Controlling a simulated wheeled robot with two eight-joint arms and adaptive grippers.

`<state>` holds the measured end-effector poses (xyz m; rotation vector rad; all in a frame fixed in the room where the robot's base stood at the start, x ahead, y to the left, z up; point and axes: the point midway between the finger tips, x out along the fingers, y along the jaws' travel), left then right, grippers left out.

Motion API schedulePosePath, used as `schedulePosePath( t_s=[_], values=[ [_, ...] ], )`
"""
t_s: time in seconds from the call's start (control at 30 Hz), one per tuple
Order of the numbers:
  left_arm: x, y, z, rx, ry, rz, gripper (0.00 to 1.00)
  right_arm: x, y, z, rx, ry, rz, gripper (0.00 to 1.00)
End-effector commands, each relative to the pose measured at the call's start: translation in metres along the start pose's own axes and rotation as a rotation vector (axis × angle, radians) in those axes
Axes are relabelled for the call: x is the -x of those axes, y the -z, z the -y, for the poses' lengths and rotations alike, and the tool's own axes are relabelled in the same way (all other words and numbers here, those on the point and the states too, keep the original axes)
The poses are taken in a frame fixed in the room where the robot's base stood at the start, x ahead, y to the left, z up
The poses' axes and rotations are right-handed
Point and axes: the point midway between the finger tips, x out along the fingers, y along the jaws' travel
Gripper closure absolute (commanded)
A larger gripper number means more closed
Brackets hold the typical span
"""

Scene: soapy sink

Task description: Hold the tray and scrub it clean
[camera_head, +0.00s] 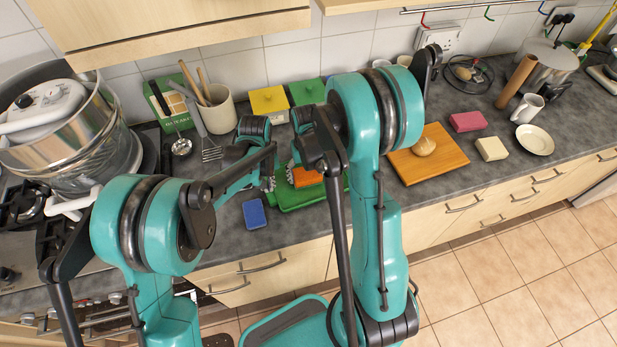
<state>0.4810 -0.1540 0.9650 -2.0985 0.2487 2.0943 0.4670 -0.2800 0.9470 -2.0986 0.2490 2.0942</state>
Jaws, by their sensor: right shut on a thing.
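The green tray (292,199) lies on the grey worktop near its front edge, partly hidden behind my arms. An orange block, apparently a sponge (307,178), is over the tray. My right gripper (293,172) is at the orange sponge, shut on it; its fingers are mostly hidden by the arm. My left gripper (268,184) is at the tray's left edge. Its fingertips are small and partly covered, so I cannot tell whether they grip the rim.
A blue sponge (254,214) lies left of the tray. A wooden board (440,162) with a bread roll (424,146) is to the right, beside pink (467,122) and cream (491,149) blocks. A large steel pot (95,150) stands on the hob at left. Yellow (268,100) and green boxes stand behind.

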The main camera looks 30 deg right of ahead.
Motion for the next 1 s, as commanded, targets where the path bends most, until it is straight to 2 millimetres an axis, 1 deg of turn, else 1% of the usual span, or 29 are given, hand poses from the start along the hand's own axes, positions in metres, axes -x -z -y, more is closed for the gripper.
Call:
schedulePosePath(
  t_s=[0.2,0.33,0.57,0.8,1.0],
  values=[
    [-0.002,0.000,0.001,0.000,0.003,0.001,1.00,-0.003,0.016,-0.002,0.000,0.000,-0.001,0.50],
    [-0.002,-0.001,0.001,0.000,0.003,0.001,1.00,-0.002,0.019,-0.002,0.000,0.000,-0.002,0.50],
    [-0.002,0.000,0.001,0.000,0.002,0.001,1.00,0.000,0.013,-0.003,0.000,0.000,-0.001,0.51],
    [-0.002,0.000,0.001,0.001,0.002,0.000,1.00,-0.002,-0.003,-0.004,0.000,0.000,0.000,0.51],
    [-0.002,0.000,0.001,0.001,0.002,0.000,1.00,-0.001,-0.011,-0.005,0.000,0.000,0.000,0.51]
  ],
)
